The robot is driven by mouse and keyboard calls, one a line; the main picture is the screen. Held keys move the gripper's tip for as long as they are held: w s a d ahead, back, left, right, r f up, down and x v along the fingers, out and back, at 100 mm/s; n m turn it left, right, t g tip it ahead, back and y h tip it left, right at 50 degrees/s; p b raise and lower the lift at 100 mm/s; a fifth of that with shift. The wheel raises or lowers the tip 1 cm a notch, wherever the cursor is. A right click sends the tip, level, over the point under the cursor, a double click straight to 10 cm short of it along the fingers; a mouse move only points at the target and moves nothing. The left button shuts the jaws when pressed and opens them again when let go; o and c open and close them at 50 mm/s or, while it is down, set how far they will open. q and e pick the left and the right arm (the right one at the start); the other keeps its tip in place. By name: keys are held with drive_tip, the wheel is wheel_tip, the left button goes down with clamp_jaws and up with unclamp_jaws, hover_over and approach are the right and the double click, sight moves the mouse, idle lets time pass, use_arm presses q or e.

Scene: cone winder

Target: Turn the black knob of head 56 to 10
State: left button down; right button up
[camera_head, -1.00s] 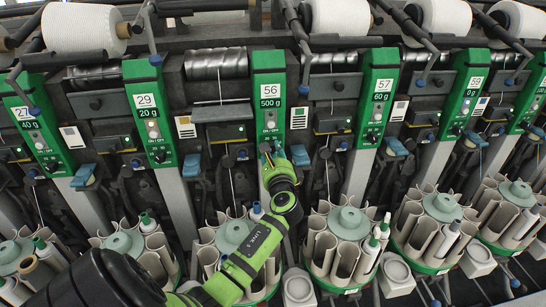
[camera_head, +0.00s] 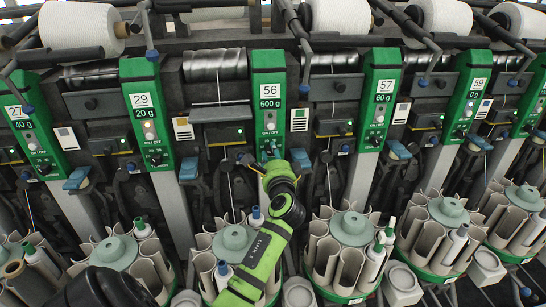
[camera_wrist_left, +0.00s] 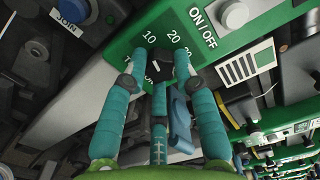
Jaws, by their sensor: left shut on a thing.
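Head 56 is the middle green panel (camera_head: 268,122) in the head view, with a "56" and a "500 g" label. In the left wrist view its black knob (camera_wrist_left: 158,66) shows a white pointer mark, beside a green scale with the numbers 10 and 20. I cannot read the exact setting; fingers cover part of the scale. My left gripper (camera_head: 271,157) is at the bottom end of this panel. In the left wrist view, its teal fingers (camera_wrist_left: 155,73) are shut around the knob. My right gripper is not in view.
Similar heads 29 (camera_head: 146,115) and 57 (camera_head: 379,100) stand on either side. A round bobbin magazine (camera_head: 236,238) stands below, close to my left arm. White yarn cones (camera_head: 80,28) sit above.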

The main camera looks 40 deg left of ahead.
use_arm(q)
drive_tip(key=shift+a+r, duration=0.15)
drive_tip(key=c, duration=1)
unclamp_jaws()
drive_tip(key=shift+s, duration=0.15)
drive_tip(key=shift+s+d, duration=0.1)
drive_tip(key=shift+d, duration=0.2)
drive_tip(key=v, duration=1.1)
drive_tip(key=shift+s+d, duration=0.15)
drive_tip(key=shift+s, duration=0.05)
